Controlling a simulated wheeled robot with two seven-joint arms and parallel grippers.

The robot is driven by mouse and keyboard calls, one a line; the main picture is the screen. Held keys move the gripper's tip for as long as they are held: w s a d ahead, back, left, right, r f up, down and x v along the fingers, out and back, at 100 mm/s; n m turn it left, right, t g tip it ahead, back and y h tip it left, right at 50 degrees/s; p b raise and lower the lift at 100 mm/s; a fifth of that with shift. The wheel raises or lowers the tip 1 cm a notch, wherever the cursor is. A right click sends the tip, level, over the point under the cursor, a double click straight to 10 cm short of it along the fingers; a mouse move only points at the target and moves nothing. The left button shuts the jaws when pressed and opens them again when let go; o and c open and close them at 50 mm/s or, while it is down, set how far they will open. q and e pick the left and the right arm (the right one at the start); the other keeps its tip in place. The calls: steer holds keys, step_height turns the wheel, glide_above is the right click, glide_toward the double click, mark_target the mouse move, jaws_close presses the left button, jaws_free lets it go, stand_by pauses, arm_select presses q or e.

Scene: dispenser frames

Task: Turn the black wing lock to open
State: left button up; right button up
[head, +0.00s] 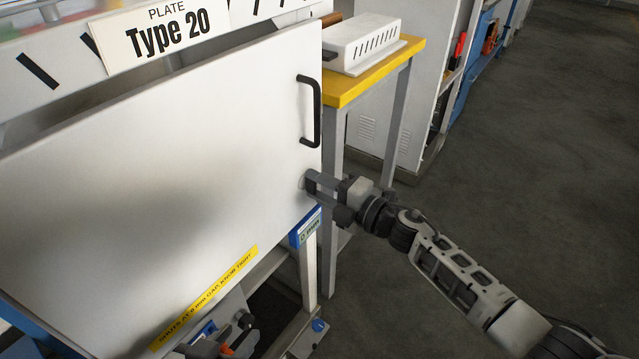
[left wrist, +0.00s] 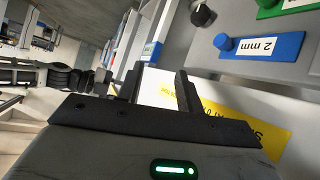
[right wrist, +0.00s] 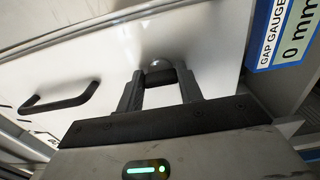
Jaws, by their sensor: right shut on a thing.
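The white door panel (head: 150,160) has a black bar handle (head: 309,112) near its right edge; the handle also shows in the right wrist view (right wrist: 60,103). My right gripper (head: 312,186) is at the panel's right edge, below the handle. In the right wrist view its fingers (right wrist: 160,92) are shut on the black wing lock (right wrist: 161,77), with a pale round boss just beyond it. The lock's exact angle is partly hidden by the fingers. My left gripper (left wrist: 160,90) is open with nothing between its fingers, low in front of the frame and partly seen in the head view.
A blue gap gauge label (right wrist: 280,35) is beside the lock. A yellow warning strip (head: 205,298) runs along the panel's lower edge. Blue 2 mm (left wrist: 260,46) and green (left wrist: 275,8) gauges show in the left wrist view. A yellow-topped stand (head: 375,72) is behind right; floor on the right is clear.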

stand_by(0.5)
steer(key=o, duration=1)
steer(key=v, duration=1.6)
steer(key=s+f+m+h+p, duration=0.1)
steer(key=s+f+m+h, duration=0.1)
steer(key=s+m, duration=0.3)
steer(key=s+f+m+h+p, duration=0.1)
steer(key=s+m+h, duration=0.4)
steer(key=m, duration=0.8)
steer(key=s+f+m+h+p, duration=0.1)
steer(key=s+f+m+h, duration=0.3)
steer(key=s+m, duration=0.3)
steer(key=shift+s+d+m, duration=0.25)
steer(key=shift+d+m, duration=0.1)
steer(key=shift+m, duration=0.55)
